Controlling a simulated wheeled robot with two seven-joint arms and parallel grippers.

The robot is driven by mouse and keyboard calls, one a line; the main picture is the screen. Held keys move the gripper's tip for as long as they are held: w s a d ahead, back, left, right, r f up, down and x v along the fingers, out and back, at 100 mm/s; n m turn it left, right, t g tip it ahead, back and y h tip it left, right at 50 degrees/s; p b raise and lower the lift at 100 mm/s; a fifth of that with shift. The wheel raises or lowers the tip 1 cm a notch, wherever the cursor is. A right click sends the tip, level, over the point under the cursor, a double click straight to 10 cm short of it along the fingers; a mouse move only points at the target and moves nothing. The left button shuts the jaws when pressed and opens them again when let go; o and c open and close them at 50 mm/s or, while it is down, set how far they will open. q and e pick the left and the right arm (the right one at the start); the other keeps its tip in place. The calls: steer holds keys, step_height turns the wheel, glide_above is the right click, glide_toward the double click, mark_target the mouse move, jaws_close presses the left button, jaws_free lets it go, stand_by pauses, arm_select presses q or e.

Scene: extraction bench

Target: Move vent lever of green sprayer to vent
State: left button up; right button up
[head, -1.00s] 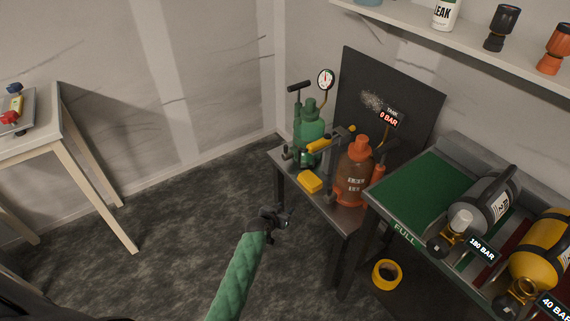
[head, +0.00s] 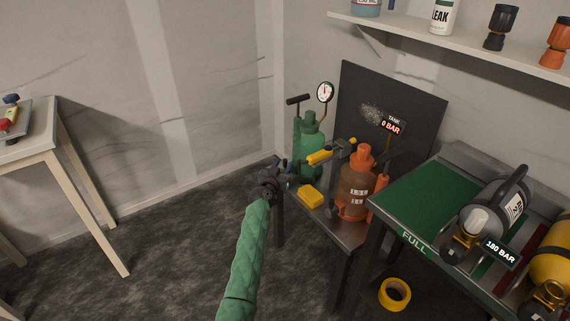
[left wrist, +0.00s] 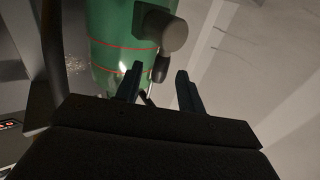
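The green sprayer (head: 310,145) stands at the back left of the small metal bench, with a pump handle and a round gauge (head: 325,92) above it. My left gripper (head: 282,172) is at the bench's left edge, just in front of the sprayer's lower left side. In the left wrist view the green tank (left wrist: 112,45) fills the upper left, with a grey round knob (left wrist: 172,33) and a small dark lever (left wrist: 161,68) below it. The two fingers (left wrist: 158,88) are apart, with the lever's end beyond and between them, not clearly touched. My right gripper is not in view.
An orange sprayer (head: 355,190) stands right of the green one. A yellow block (head: 311,196) lies near the bench's front edge, and a yellow-handled wand (head: 320,157) lies above it. A green-topped bench (head: 425,190) with cylinders is at right.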

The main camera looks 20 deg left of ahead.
arm_select(q)
steer(key=shift+w+d, duration=0.15)
steer(key=shift+w, duration=1.25)
jaws_close()
